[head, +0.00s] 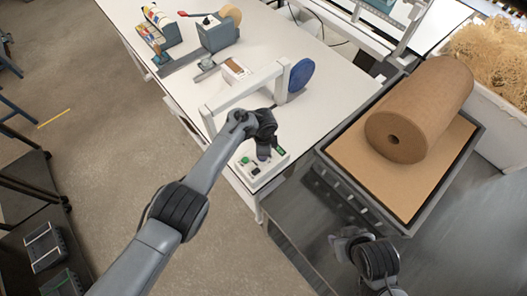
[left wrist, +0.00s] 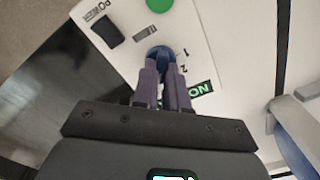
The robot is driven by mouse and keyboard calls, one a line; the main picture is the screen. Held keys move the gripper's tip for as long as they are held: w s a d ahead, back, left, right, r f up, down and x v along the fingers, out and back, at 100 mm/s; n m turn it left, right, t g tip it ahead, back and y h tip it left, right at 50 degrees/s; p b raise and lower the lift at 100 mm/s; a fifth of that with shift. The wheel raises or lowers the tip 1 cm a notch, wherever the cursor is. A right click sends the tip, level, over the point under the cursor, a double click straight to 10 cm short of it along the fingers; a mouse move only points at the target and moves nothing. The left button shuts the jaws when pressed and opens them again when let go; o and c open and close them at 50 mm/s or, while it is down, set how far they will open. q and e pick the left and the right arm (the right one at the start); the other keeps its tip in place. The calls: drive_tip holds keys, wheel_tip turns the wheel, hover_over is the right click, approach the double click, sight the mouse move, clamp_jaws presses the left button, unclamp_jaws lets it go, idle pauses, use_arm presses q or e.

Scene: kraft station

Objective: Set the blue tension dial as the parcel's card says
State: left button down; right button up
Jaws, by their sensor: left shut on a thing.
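The blue tension dial (left wrist: 160,53) sits on a white control panel (left wrist: 200,50), between the fingertips of my left gripper (left wrist: 164,72) in the left wrist view. The gripper is shut on it, and the fingers hide much of the dial and its pointer. Marks "1" and "2" show right of the dial; the green label (left wrist: 200,90) is partly covered. In the head view my left gripper (head: 264,153) is over the panel (head: 250,172) at the table's front corner. A small parcel (head: 235,70) lies behind the white arch; its card is too small to read.
A green button (left wrist: 158,4) and a black power switch (left wrist: 107,30) are close to the dial. The white arch (head: 245,88) and a blue disc (head: 302,74) stand behind. My right gripper (head: 350,242) is beside the tray (head: 345,178) bearing a large brown roll (head: 420,110).

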idle(0.4)
use_arm(q)
drive_tip(key=c, duration=1.2)
unclamp_jaws()
drive_tip(key=shift+o, duration=0.2)
wheel_tip(320, 180, up, 11)
drive_tip(key=p, duration=0.3)
drive_tip(key=shift+f, duration=0.2)
